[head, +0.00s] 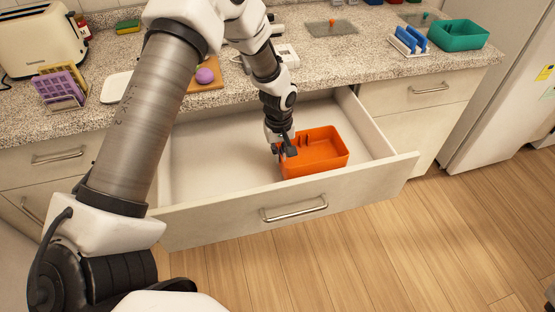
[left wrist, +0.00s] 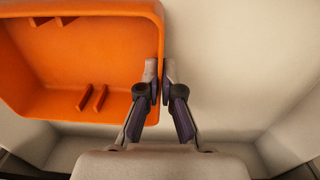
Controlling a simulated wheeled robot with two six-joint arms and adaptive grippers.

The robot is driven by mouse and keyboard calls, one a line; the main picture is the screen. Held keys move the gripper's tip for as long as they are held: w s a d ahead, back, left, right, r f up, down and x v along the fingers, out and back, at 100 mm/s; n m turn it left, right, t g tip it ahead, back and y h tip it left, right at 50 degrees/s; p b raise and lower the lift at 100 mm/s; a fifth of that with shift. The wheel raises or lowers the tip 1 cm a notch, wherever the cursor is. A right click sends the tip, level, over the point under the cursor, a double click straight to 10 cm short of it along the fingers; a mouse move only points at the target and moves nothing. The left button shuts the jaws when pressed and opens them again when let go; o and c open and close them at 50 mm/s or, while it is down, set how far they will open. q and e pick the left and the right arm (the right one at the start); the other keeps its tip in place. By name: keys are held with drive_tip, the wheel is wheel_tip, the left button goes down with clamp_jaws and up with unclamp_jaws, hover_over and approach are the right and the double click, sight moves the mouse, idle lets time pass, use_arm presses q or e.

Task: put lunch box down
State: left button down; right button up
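The orange open-topped lunch box (head: 325,147) is inside the open drawer (head: 215,160), towards its right side and close to the front panel. My left gripper (head: 284,151) reaches down to the box's left wall. In the left wrist view the lunch box (left wrist: 85,55) fills the upper left. There my left gripper (left wrist: 160,80) is shut on the box's side wall, one finger inside and one outside. The box looks level and empty, with small ribs inside. Whether its underside touches the drawer floor is hidden. My right gripper is not in view.
The drawer floor left of the box is bare. A fridge stands at right.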

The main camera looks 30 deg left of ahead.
sight(280, 164)
use_arm(q)
drive_tip(key=shift+f, duration=2)
drive_tip(key=shift+f, duration=0.15)
drive_tip(key=c, duration=1.3)
unclamp_jaws()
wheel_tip(280, 164, up, 12)
drive_tip(key=shift+s+a+r+b, duration=0.1)
drive_tip(key=shift+r+b, duration=0.1)
drive_tip(key=shift+b, duration=0.15)
